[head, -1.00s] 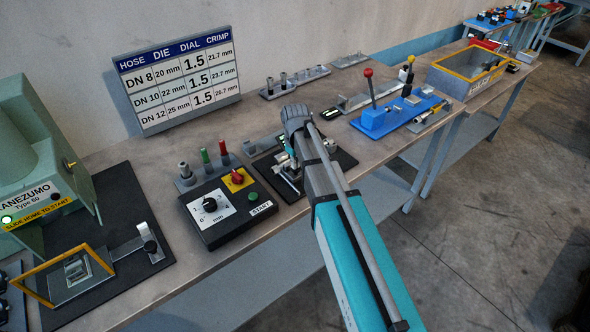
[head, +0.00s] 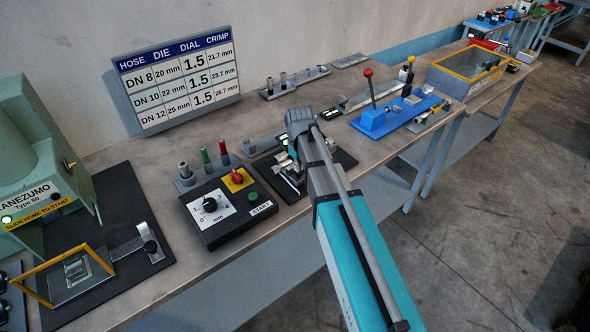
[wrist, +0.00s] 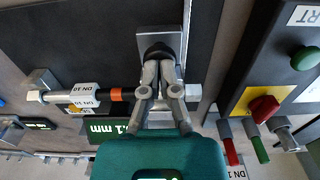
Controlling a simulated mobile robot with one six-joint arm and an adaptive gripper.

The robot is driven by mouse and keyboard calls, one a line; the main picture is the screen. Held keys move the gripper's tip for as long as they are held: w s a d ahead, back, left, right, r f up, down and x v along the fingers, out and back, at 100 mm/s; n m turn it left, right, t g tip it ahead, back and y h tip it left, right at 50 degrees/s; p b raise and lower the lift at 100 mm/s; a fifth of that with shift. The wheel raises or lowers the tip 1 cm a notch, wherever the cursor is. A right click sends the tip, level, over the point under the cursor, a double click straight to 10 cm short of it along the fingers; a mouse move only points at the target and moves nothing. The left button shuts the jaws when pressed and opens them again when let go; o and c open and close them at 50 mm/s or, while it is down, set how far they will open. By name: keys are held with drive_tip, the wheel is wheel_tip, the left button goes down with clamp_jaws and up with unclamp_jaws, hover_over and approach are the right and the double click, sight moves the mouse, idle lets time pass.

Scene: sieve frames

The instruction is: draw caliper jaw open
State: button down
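In the wrist view my gripper (wrist: 159,66) has its two fingers drawn together around a dark knob (wrist: 159,48) on a grey metal piece (wrist: 145,40), which looks like the caliper's sliding jaw. A display (wrist: 110,127) beside my gripper body reads about 1.1 mm upside down; part of it is hidden. A hose piece with a white DN 10 tag (wrist: 86,88) and an orange band (wrist: 116,94) lies left of the fingers. In the head view my arm covers most of the caliper on its black mat (head: 344,159), and the fingertips are hard to make out.
A control box with a dial (head: 210,205), red knob (head: 238,178) and green button (head: 253,196) stands left of the mat. Red and green pins (head: 223,152) stand behind it. A blue fixture with levers (head: 374,119) is to the right. A chart (head: 180,78) leans at the back.

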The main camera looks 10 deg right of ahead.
sight(302, 174)
drive_tip(key=shift+s+d+f, duration=0.1)
drive_tip(key=shift+s+d, duration=0.15)
drive_tip(key=shift+s, duration=0.25)
drive_tip(key=shift+s+d+f, duration=0.1)
drive_tip(key=shift+s+d, duration=0.15)
drive_tip(key=shift+s, duration=0.2)
drive_tip(key=shift+r, duration=0.1)
idle(0.4)
drive_tip(key=shift+w+r+p, duration=0.2)
drive_tip(key=shift+r+p, duration=0.15)
drive_tip(key=shift+p, duration=0.15)
wheel_tip(302, 174, up, 2)
drive_tip(key=shift+w+r+p, duration=0.1)
drive_tip(key=shift+p, duration=0.9)
drive_tip(key=shift+a+r+p, duration=0.1)
drive_tip(key=shift+r+p, duration=1.95)
drive_tip(key=shift+p, duration=0.05)
drive_tip(key=s+d+f+m+b, duration=0.1)
drive_tip(key=s+d+m, duration=0.2)
drive_tip(key=s, duration=0.4)
drive_tip(key=s+d+f+m+b, duration=0.2)
drive_tip(key=s+d+m, duration=0.1)
drive_tip(key=s, duration=0.4)
drive_tip(key=shift+s+d+f, duration=0.2)
drive_tip(key=shift+d, duration=0.6)
